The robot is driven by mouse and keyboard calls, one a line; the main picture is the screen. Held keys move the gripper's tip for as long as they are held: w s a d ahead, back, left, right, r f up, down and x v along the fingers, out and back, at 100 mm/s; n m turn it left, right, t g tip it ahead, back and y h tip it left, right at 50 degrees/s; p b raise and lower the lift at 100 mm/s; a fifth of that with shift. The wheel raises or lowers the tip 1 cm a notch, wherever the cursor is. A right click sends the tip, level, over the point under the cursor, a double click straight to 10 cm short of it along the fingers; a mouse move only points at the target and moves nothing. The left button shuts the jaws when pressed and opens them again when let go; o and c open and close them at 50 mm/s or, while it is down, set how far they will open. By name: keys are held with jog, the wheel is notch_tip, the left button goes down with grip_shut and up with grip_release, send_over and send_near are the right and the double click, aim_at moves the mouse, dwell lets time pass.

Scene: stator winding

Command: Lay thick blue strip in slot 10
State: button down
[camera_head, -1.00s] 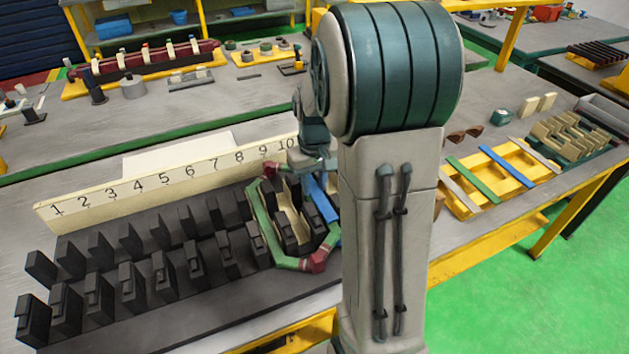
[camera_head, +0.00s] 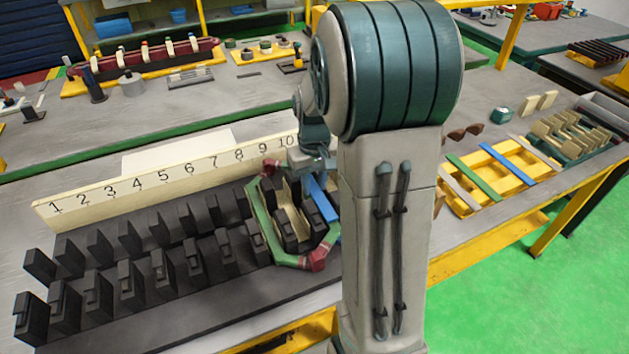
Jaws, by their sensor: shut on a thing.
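The thick blue strip (camera_head: 322,196) is at the right end of the dark slotted stator block (camera_head: 215,295), partly hidden by my arm. My gripper (camera_head: 312,168) is just above its far end, near the number 10 on the cream number board (camera_head: 160,180), and is shut on the strip. The fingertips are small and partly hidden. A green coil with red wrapped ends (camera_head: 262,232) lies around the last teeth, just left of the strip. I cannot tell whether the strip is fully down in the slot.
A yellow rack (camera_head: 470,200) on the right holds a green strip (camera_head: 473,178), another blue strip (camera_head: 506,165) and pale strips. A green tray of tan pieces (camera_head: 575,135) stands behind it. Black teeth fill the block to the left.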

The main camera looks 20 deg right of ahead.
aim_at(314, 189)
jog(key=shift+f, duration=0.35)
dwell(0.3)
jog(key=c, duration=1.1)
grip_release()
jog(key=shift+o, duration=0.2)
jog(key=shift+r, duration=0.25)
jog(key=shift+r+p, duration=0.35)
jog(key=shift+r, duration=0.15)
jog(key=shift+r, duration=0.1)
notch_tip(314, 189, up, 7)
jog(key=p, duration=0.5)
jog(key=shift+r+p, duration=0.2)
jog(key=shift+p, duration=0.1)
